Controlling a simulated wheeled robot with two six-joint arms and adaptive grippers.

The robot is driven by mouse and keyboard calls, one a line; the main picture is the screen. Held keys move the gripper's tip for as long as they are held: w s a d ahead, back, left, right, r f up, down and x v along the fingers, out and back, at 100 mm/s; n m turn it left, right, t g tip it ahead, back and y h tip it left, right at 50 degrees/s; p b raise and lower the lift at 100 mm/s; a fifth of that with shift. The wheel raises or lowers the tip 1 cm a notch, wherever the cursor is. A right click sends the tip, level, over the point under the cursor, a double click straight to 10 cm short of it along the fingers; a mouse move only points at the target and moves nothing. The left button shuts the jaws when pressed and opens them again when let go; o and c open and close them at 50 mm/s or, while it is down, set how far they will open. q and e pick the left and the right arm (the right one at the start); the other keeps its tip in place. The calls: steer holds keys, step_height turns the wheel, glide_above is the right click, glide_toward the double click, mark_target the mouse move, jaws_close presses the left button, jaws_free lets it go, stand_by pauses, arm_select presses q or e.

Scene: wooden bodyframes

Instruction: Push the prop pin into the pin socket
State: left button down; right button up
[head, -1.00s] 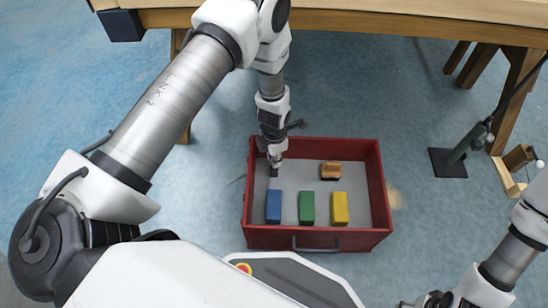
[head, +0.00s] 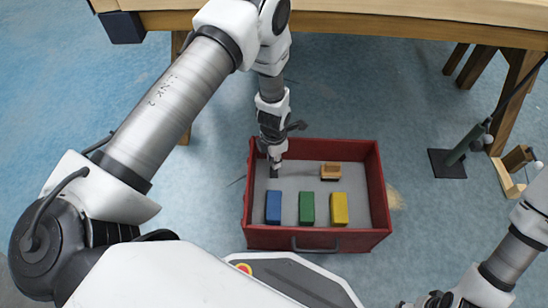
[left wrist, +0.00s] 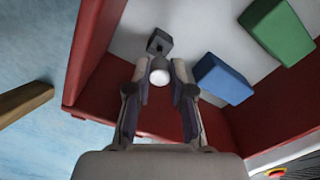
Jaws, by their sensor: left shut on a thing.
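My left gripper (head: 275,165) reaches down into the back left corner of the red box. In the left wrist view its fingers (left wrist: 160,80) are shut on a pale, round-ended pin (left wrist: 159,76), which I take as the prop pin. A small dark grey square block with a darker middle (left wrist: 158,42), apparently the pin socket, lies just beyond the pin end. In the head view a small dark piece (head: 274,172) shows under the fingertips. I cannot tell whether the pin touches or enters the socket. My right gripper (head: 430,301) shows only in part at the bottom edge.
The red box (head: 318,238) holds a blue block (head: 273,208), a green block (head: 307,208), a yellow block (head: 339,208) and a wooden brush-like piece (head: 331,171). A wooden bench (head: 400,22) stands behind. A stand with a dark base (head: 447,164) is at the right.

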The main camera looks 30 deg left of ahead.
stand_by(0.4)
arm_select(q)
steer(key=shift+p, duration=0.45)
steer(key=shift+f+b, duration=1.15)
steer(key=shift+f, duration=0.85)
steer(key=c, duration=0.9)
jaws_free()
steer(key=shift+c, duration=0.2)
steer(key=shift+r, duration=0.15)
step_height(320, 180, up, 12)
steer(key=shift+f, duration=0.1)
